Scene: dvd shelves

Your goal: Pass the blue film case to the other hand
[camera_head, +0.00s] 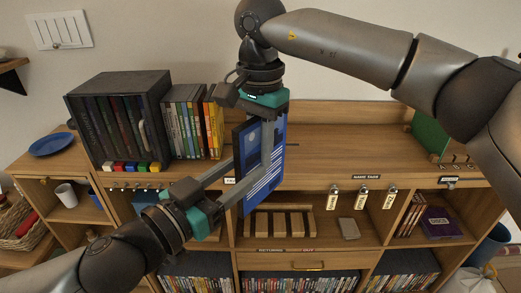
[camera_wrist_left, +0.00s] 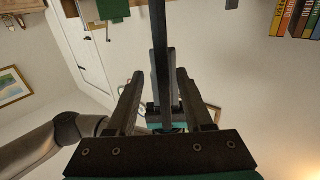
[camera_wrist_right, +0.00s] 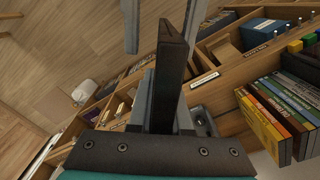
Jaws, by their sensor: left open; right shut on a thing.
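The blue film case (camera_head: 274,178) hangs upright in front of the shelf unit, with white print on its face and a dark edge. My right gripper (camera_head: 267,142) comes down from above and is shut on its upper part; one finger lies across its front. My left gripper (camera_head: 248,165) reaches in from the lower left, open, with its fingers around the case's left edge. In the left wrist view the case (camera_wrist_left: 160,60) shows edge-on between the spread fingers. In the right wrist view the case (camera_wrist_right: 170,70) is edge-on, covering much of the fingers.
A dark case box (camera_head: 120,115) and a row of film cases (camera_head: 190,120) stand on the counter at left. A blue plate (camera_head: 50,143) lies farther left. A green object (camera_head: 428,135) stands at right. The counter's middle right (camera_head: 345,150) is clear. Shelves below hold many cases.

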